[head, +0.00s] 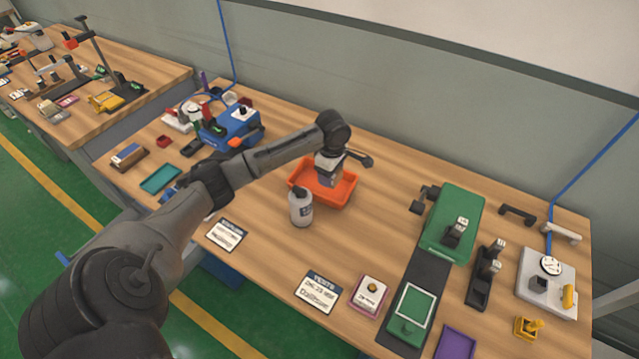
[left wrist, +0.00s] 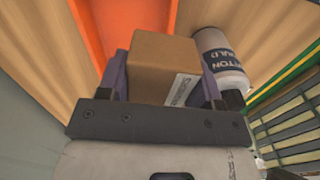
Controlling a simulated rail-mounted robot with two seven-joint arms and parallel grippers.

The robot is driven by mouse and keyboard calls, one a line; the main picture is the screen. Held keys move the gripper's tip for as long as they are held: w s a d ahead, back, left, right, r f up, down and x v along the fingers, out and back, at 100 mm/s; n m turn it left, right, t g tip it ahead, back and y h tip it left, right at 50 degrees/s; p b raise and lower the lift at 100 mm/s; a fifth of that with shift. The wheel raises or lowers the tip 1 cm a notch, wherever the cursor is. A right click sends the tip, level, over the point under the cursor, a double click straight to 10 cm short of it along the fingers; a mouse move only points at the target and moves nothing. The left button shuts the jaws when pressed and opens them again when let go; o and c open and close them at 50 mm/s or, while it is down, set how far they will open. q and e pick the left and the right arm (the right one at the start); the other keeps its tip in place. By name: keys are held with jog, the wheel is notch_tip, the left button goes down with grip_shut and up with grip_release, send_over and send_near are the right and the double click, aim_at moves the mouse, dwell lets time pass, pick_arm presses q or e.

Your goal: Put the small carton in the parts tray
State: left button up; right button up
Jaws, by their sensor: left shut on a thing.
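The small carton (left wrist: 165,68), a plain brown box with a white label on one side, is between the two fingers of my left gripper (head: 326,182) in the left wrist view. The gripper is shut on it. In the head view the gripper points down over the orange parts tray (head: 345,194), and the carton is hard to make out behind the fingers. The tray's orange wall also shows beside the carton in the left wrist view (left wrist: 95,28). I cannot tell whether the carton touches the tray. My right gripper is not in view.
A white bottle (head: 300,207) stands close to the tray's front left side. A blue device (head: 230,127) stands behind my left forearm. Label cards (head: 315,292) lie in front. A green machine (head: 452,222) stands to the right, with bare wood between it and the tray.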

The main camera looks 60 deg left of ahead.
pick_arm(q)
jog(key=b, duration=0.3)
send_over(307, 181)
jog(key=d, duration=0.1)
notch_tip(307, 181, down, 6)
jog(key=shift+w+f, duration=0.15)
jog(key=shift+f, duration=0.05)
jog(key=shift+a+f, duration=0.25)
jog(key=shift+a, duration=0.3)
notch_tip(307, 181, down, 4)
jog(key=shift+f+b, duration=0.1)
jog(key=shift+b, duration=0.8)
jog(key=o, duration=0.9)
jog(key=shift+o, duration=0.4)
